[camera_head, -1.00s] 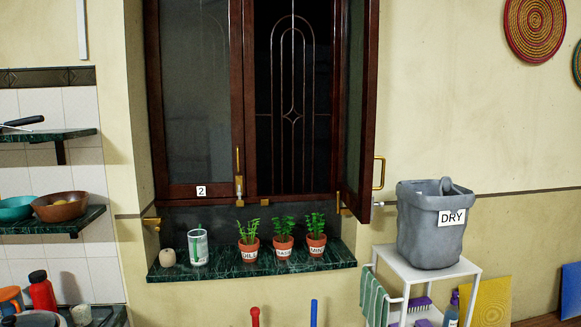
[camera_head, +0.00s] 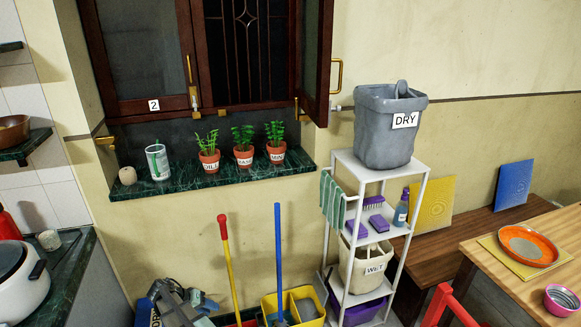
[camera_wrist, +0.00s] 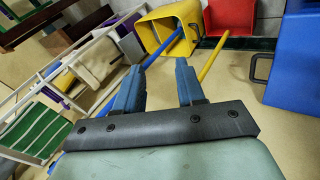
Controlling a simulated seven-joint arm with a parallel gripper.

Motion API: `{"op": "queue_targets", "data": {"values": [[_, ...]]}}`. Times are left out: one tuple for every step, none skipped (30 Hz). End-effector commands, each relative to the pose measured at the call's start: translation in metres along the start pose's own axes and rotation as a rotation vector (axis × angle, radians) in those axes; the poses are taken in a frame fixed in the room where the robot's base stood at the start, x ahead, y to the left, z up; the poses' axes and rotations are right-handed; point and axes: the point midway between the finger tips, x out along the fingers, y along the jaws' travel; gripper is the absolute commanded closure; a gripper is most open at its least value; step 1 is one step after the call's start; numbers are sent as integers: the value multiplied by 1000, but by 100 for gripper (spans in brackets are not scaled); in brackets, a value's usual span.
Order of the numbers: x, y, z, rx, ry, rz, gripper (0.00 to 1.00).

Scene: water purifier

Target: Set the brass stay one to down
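The window has dark wooden shutters above a green marble sill. Brass fittings show on it: a vertical bolt with a handle (camera_head: 194,85) at the middle, a brass piece (camera_head: 105,141) on the left wall of the recess, and a small brass piece (camera_head: 297,108) by the right shutter's lower edge. No label shows which is brass stay one. The left shutter (camera_head: 140,60) carries a tag "2" and looks closed; the right shutter (camera_head: 317,60) stands swung outward. My gripper (camera_wrist: 158,66) is open and empty in the wrist view, well away from the window fittings.
Potted herbs (camera_head: 243,146), a glass (camera_head: 157,162) and a small round jar (camera_head: 128,175) stand on the sill (camera_head: 205,181). A white rack (camera_head: 371,172) with a grey "DRY" bin (camera_head: 387,128) stands right. Red and blue-handled poles (camera_head: 278,250) and a yellow bucket (camera_head: 270,306) stand below.

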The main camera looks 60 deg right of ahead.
Motion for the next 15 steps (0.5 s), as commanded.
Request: {"op": "queue_targets", "data": {"values": [[-6,11,-28,63,19,18,61],[-10,20,-42,100,32,30,61],[-14,31,-59,150,49,47,61],[-18,40,-73,189,62,58,61],[-22,49,-86,225,75,71,61],[-28,63,-103,276,92,88,61],[-31,73,-115,315,104,100,61],[-36,84,-128,354,118,113,61],[-41,98,-144,405,136,130,61],[-46,110,-156,444,149,142,61],[-50,122,-168,482,163,155,61],[-56,138,-184,535,181,173,61],[-61,151,-195,575,194,185,61],[-66,164,-206,613,209,198,61],[-72,182,-220,666,228,216,61]]}}
